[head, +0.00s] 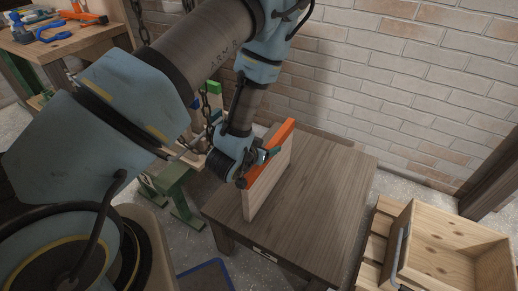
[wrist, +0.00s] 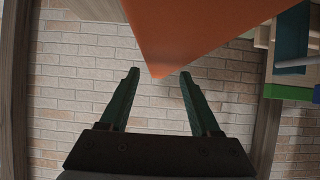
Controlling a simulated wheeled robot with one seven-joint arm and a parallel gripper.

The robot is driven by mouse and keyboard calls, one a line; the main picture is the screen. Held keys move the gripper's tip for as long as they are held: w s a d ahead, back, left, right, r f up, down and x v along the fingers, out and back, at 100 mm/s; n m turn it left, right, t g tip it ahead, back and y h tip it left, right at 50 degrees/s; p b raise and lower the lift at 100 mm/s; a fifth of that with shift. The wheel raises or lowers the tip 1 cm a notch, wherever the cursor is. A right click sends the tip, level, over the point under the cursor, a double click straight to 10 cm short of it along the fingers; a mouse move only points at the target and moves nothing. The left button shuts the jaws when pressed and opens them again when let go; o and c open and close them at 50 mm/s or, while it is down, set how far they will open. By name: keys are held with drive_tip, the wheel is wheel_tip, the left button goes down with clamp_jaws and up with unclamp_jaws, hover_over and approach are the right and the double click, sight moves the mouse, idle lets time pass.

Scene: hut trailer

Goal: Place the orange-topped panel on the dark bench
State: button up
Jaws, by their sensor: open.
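The orange-topped panel (head: 271,183) stands upright on edge at the left part of the dark bench (head: 318,205) in the head view. Its pale wooden face is turned to the right, and its orange strip runs along the top. Its base appears to rest on the bench top. My gripper (head: 260,163) is at the orange top edge, on its left side, and hides part of it. In the wrist view my gripper (wrist: 160,75) has its green fingers apart. The orange top (wrist: 205,25) fills the upper middle, its corner showing between the fingertips; contact cannot be told.
A wooden crate (head: 440,248) stands right of the bench. A brick wall (head: 400,80) is behind it. A workbench (head: 62,40) with tools is at the upper left, and a green-legged stand (head: 178,190) is left of the bench. The bench's right side is clear.

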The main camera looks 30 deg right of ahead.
sight(252, 168)
drive_tip(key=p+v, duration=0.1)
drive_tip(key=v, duration=0.5)
drive_tip(key=shift+s+a+r, duration=0.1)
drive_tip(key=shift+a+r, duration=0.1)
drive_tip(key=shift+r, duration=0.15)
drive_tip(key=p+v, duration=0.3)
drive_tip(key=p, duration=0.2)
drive_tip(key=shift+a, duration=0.1)
drive_tip(key=shift+p+v, duration=0.8)
drive_tip(key=shift+p, duration=0.05)
drive_tip(key=shift+s+f, duration=0.15)
